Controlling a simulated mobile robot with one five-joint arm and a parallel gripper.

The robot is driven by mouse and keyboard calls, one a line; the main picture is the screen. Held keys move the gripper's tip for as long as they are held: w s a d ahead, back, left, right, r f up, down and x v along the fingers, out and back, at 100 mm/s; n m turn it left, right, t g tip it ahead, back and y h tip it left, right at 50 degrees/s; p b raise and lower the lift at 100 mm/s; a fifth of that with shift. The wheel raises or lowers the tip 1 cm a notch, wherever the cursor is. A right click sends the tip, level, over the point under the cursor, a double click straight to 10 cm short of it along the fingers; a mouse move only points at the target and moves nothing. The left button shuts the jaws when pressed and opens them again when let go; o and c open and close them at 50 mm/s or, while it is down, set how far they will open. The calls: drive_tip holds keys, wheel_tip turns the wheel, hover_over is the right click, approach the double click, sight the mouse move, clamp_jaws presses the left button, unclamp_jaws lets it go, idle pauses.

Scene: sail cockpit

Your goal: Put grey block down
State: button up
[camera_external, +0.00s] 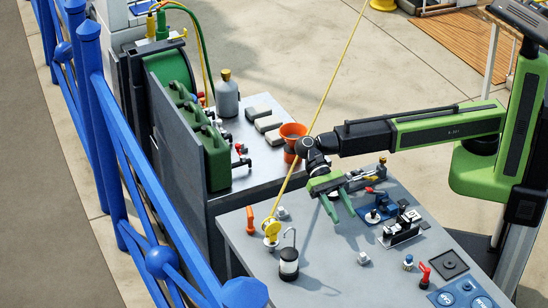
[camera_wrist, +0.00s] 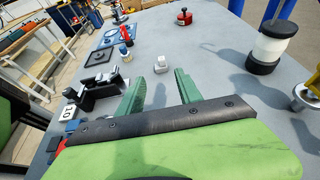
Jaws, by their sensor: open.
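A small light grey block (camera_external: 363,258) sits on the near grey table (camera_external: 335,285). It also shows on the table in the wrist view (camera_wrist: 161,66), ahead of my fingertips and roughly in line with the gap between them. My gripper (camera_external: 340,213) has green fingers spread apart and nothing between them. It is above the table and apart from the block. The fingers also show in the wrist view (camera_wrist: 158,80).
A black-and-white lantern (camera_external: 289,263) and a yellow pulley (camera_external: 271,230) stand left of the block. A black-and-white fitting (camera_external: 402,229), a small blue-topped bottle (camera_external: 408,262) and a red-handled part (camera_external: 424,275) stand right. Another small grey piece (camera_external: 282,212) lies farther back.

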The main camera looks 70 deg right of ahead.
drive_tip(key=b, duration=0.2)
approach(362, 254)
drive_tip(key=x, duration=0.3)
drive_tip(key=shift+s+d, duration=0.15)
drive_tip(key=shift+d, duration=0.05)
drive_tip(key=b+x, duration=0.2)
drive_tip(key=x, duration=0.3)
drive_tip(key=shift+a+f, duration=0.1)
drive_tip(key=shift+a, duration=0.05)
clamp_jaws()
